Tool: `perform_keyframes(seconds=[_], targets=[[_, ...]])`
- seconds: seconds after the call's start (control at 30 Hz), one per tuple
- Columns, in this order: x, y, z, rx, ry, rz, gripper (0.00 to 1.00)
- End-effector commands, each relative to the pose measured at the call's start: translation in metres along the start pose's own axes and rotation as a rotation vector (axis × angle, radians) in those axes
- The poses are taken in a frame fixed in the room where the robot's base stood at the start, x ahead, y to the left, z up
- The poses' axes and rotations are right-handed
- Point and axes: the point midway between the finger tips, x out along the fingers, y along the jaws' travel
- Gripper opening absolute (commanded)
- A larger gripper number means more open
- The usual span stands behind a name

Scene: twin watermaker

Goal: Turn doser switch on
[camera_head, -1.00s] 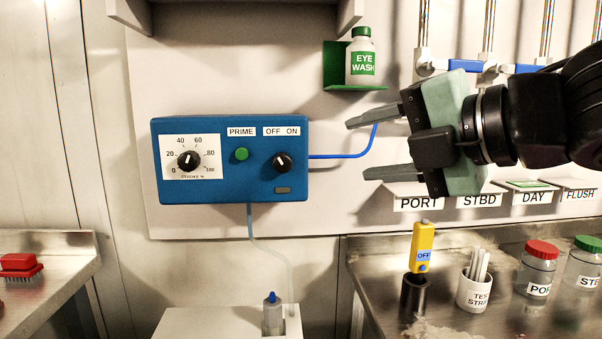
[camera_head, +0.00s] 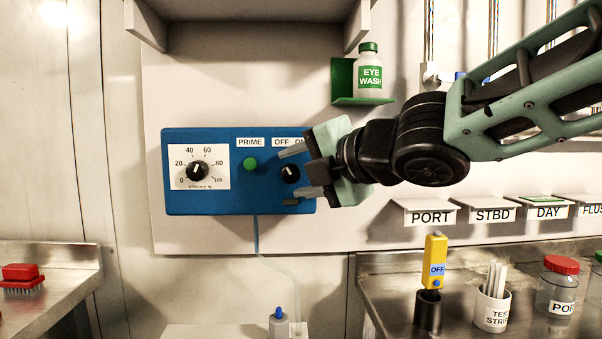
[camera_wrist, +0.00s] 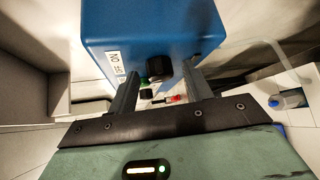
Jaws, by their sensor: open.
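The blue doser box (camera_head: 200,206) hangs on the wall panel in the head view. Its black OFF/ON switch knob (camera_head: 290,173) is at the right, with a pale pointer mark. My gripper (camera_head: 287,176) is open, with one finger above the knob and one below it; I cannot tell whether either touches it. In the wrist view the blue box (camera_wrist: 150,35) fills the top, and the dark knob (camera_wrist: 159,68) shows between the two fingers of my gripper (camera_wrist: 158,84). The ON part of the label is partly covered by my gripper in the head view.
A green PRIME button (camera_head: 250,164) and a stroke dial (camera_head: 198,171) are left of the switch. An eye wash bottle (camera_head: 369,75) stands on a green shelf above right. A steel counter (camera_head: 385,278) with a yellow OFF device (camera_head: 435,262) is below right.

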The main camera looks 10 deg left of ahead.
Motion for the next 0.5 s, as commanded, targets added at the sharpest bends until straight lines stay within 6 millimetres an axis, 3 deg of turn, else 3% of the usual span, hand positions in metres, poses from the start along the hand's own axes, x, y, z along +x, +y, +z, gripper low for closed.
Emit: perform_keyframes(seconds=[0.17,0.33,0.5], targets=[[0.0000,0.0000,0.0002,0.000,0.000,0.000,0.50],[-0.0001,-0.0001,0.0002,0.000,0.000,0.000,0.08],[-0.0001,-0.0006,0.0002,0.002,-0.001,0.001,0.06]])
